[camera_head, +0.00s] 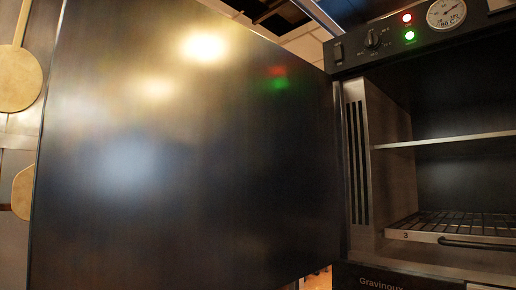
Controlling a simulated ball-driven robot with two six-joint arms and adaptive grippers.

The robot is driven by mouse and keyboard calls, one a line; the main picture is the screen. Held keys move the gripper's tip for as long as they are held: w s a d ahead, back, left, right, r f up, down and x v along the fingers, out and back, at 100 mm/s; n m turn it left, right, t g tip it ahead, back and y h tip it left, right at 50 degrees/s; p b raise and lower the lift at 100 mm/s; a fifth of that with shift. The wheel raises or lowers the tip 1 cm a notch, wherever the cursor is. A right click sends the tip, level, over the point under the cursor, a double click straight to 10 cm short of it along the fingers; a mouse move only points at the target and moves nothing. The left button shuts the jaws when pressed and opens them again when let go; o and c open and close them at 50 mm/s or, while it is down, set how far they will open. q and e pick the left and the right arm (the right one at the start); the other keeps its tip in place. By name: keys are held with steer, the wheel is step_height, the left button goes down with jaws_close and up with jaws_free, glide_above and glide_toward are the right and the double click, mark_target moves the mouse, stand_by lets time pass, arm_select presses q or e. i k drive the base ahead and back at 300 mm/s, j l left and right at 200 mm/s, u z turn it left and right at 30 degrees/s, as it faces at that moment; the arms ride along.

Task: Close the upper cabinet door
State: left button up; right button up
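The upper cabinet door (190,170) is a large dark metal panel that fills the left and middle of the view. It stands open, swung out to the left from the cabinet, with its hinge side near the vented front strip (357,165). The upper cabinet (393,150) is open on the right and shows its interior. Neither of my grippers shows in this view.
Inside the cabinet are a plain shelf (450,139) and a wire rack (465,226) with a handle. A control panel (408,37) with a knob, lights and a dial is above. Round wooden boards (17,80) hang at the far left.

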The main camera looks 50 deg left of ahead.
mark_target(181, 147)
steer(key=k+j, duration=0.15)
steer(key=j, duration=0.25)
steer(key=k+j+z, duration=0.1)
steer(key=j, duration=0.3)
steer(key=k+j, duration=0.15)
steer(key=j, duration=0.25)
steer(key=k+j+z, duration=0.1)
steer(key=j, duration=0.3)
steer(key=k+j, duration=0.25)
steer(key=k+j+z, duration=0.15)
steer(key=j, duration=0.35)
steer(key=k+j, duration=0.2)
steer(key=j, duration=0.15)
